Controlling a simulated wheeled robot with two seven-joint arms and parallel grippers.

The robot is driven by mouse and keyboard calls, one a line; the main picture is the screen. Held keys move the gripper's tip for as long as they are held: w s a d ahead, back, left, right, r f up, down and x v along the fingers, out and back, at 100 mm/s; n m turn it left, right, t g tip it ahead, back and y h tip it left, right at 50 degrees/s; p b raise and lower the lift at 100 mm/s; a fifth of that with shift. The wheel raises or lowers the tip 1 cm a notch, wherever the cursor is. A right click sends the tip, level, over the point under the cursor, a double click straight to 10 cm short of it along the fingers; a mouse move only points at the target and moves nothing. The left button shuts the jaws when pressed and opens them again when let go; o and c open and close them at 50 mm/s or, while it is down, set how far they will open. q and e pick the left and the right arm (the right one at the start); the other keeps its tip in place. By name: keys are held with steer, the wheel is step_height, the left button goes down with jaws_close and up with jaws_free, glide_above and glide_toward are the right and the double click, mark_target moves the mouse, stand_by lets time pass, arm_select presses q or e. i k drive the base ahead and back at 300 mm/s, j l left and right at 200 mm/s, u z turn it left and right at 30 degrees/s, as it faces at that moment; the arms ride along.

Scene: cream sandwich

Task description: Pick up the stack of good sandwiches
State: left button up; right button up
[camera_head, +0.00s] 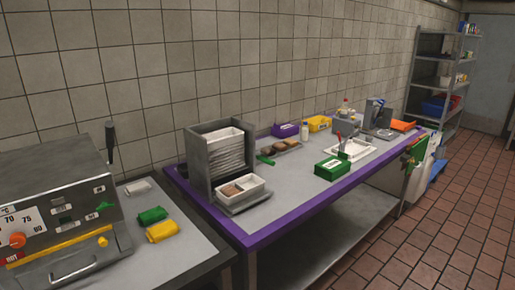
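Several small brown items (276,147) lie in a row on a tray on the purple-edged table (285,224); they may be sandwiches, but they are too small to tell. A white compartment tray (242,189) holds brown and pale pieces at the front of a grey dispenser (208,158). I cannot tell which of these is a stack of good sandwiches. Neither of my grippers shows in the head view.
A steel machine (60,215) stands on the left counter, with green (152,215) and yellow (162,231) cloths beside it. A green box (332,168) stands near the purple front edge. The tiled floor (425,245) at right is clear.

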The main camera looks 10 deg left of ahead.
mark_target(279, 146)
steer(key=i+l+u, duration=0.1)
steer(key=u, duration=0.25)
steer(key=l+u, duration=0.3)
steer(key=i+l+u, duration=0.25)
steer(key=l, duration=0.45)
steer(key=l+u, duration=0.3)
steer(key=l, duration=0.4)
steer(key=l+u, duration=0.15)
steer(key=l, duration=3.25)
